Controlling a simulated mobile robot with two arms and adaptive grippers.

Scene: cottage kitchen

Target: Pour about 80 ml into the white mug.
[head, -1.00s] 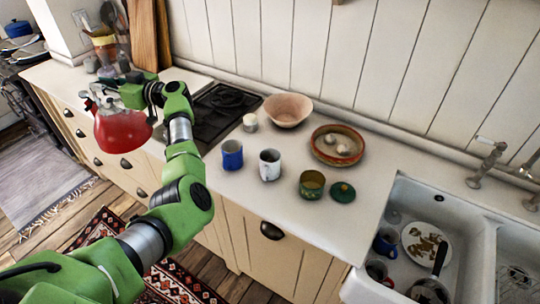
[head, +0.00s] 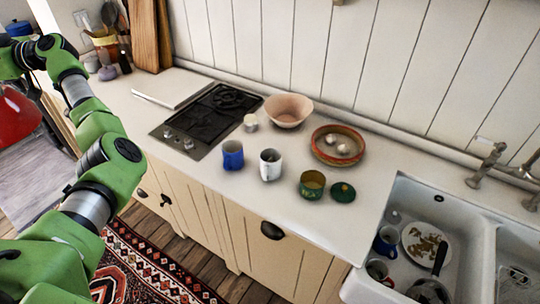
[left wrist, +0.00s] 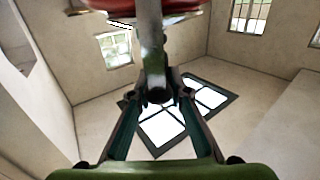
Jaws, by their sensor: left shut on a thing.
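The white mug (head: 270,165) stands upright on the counter, with dark marks on its side and its inside hard to make out. A red kettle (head: 15,117) hangs at the left edge of the head view, partly cut off. My left gripper (left wrist: 158,97) is shut on the kettle's handle (left wrist: 150,45) in the left wrist view, with the kettle's red underside or body (left wrist: 110,4) at the top edge. The kettle is held well to the left of the mug, off the counter front. My right gripper is not in view.
A blue mug (head: 232,155) stands left of the white one. A green tin (head: 311,186), its lid (head: 343,193), a bowl (head: 288,111), a small pot (head: 250,123) and a red-rimmed dish (head: 317,150) are nearby. The hob (head: 215,112) is empty; the sink (head: 408,190) holds dishes.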

